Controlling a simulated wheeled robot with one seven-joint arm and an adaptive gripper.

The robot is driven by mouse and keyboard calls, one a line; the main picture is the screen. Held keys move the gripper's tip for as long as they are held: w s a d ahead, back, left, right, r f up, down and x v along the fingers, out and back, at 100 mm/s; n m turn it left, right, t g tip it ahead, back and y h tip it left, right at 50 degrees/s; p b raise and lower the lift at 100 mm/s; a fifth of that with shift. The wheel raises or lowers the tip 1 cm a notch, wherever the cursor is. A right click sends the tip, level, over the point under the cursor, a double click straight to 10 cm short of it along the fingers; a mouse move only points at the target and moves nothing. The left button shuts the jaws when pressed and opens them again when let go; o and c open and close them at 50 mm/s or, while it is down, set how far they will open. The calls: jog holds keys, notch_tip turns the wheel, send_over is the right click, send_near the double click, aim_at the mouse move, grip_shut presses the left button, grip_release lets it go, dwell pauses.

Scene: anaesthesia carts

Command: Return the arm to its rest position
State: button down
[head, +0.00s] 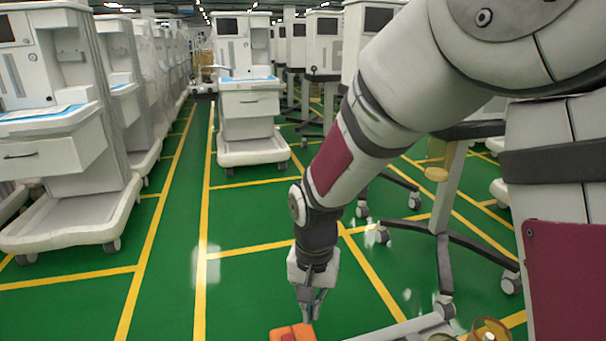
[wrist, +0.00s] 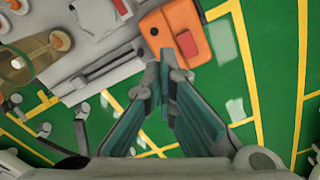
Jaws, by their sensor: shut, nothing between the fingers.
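My arm reaches down from the upper right of the head view, over the green floor. My gripper (head: 310,312) points downward at the end of it. In the wrist view the gripper (wrist: 167,68) has its fingers brought together at the tips, with nothing seen between them. An orange box-like object (head: 292,332) is just below the fingertips at the bottom edge of the head view.
A grey tray or work surface (head: 398,330) with amber round items (head: 487,331) is at the bottom right. White anaesthesia carts stand at left (head: 50,150) and centre (head: 245,105). A wheeled stand (head: 445,225) is behind my arm. The yellow-lined green floor (head: 245,215) is clear at centre.

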jog(key=s+d+r+n, duration=0.1)
jog(key=s+d+r, duration=1.1)
jog(key=r, duration=0.2)
jog(key=s+d+r+n, duration=0.1)
jog(key=s+d, duration=0.2)
jog(key=s, duration=0.5)
jog(key=s+d+r, duration=0.2)
jog(key=s, duration=0.5)
notch_tip(320, 180, up, 29)
jog(key=t+p, duration=0.4)
jog(key=p, duration=2.3)
jog(key=shift+s+d+p, duration=0.25)
jog(key=shift+d+p, duration=0.05)
jog(key=shift+d, duration=0.05)
